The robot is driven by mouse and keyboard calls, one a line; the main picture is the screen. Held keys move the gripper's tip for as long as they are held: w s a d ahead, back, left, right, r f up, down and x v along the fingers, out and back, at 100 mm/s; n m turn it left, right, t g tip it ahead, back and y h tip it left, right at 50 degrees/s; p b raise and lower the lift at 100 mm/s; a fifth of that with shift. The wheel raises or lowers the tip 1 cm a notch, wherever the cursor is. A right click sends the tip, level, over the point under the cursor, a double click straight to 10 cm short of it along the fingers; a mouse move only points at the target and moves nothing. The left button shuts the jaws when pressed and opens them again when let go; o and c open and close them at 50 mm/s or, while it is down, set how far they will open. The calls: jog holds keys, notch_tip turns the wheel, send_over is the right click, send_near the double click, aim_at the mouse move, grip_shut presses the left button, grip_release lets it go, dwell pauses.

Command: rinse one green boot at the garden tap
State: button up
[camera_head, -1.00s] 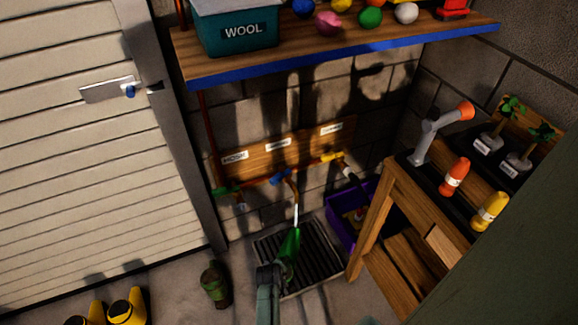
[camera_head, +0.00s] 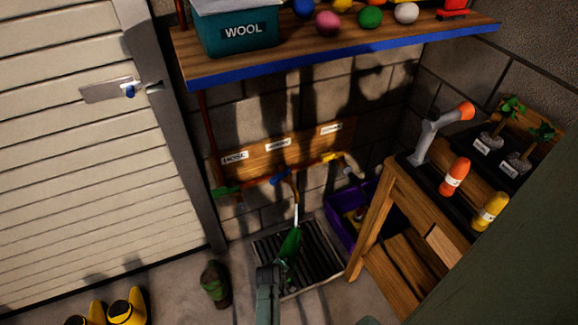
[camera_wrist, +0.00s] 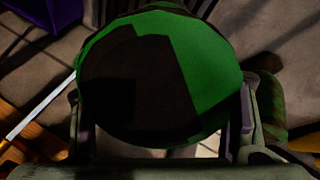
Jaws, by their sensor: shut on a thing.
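My gripper (camera_head: 281,267) is shut on one green boot (camera_head: 290,245) and holds it above the slatted drain tray (camera_head: 322,246). The boot fills the middle of the wrist view (camera_wrist: 205,70), between the two fingers, one side bright green and the other in dark shadow. The pipe with the blue-handled tap (camera_head: 281,176) is above it, and a pale stream (camera_head: 296,212) runs from its spout down to the boot. The boot's lower end is partly hidden by my arm. A second green boot (camera_head: 215,284) stands on the floor left of the tray.
Yellow boots (camera_head: 127,306) stand at the lower left. A purple crate (camera_head: 340,228) is right of the tray, beside a wooden bench (camera_head: 375,220) with bottles. A blue-edged shelf (camera_head: 340,57) overhangs the taps. A green tap (camera_head: 226,191) and a yellow tap (camera_head: 332,157) flank the blue one.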

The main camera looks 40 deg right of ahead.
jog(key=shift+s+a+r+p, duration=0.65)
jog(key=shift+r+p, duration=0.05)
jog(key=shift+r, duration=0.2)
jog(key=shift+s+a+r, duration=1.05)
jog(key=shift+a+r, duration=0.05)
jog(key=shift+r, duration=0.1)
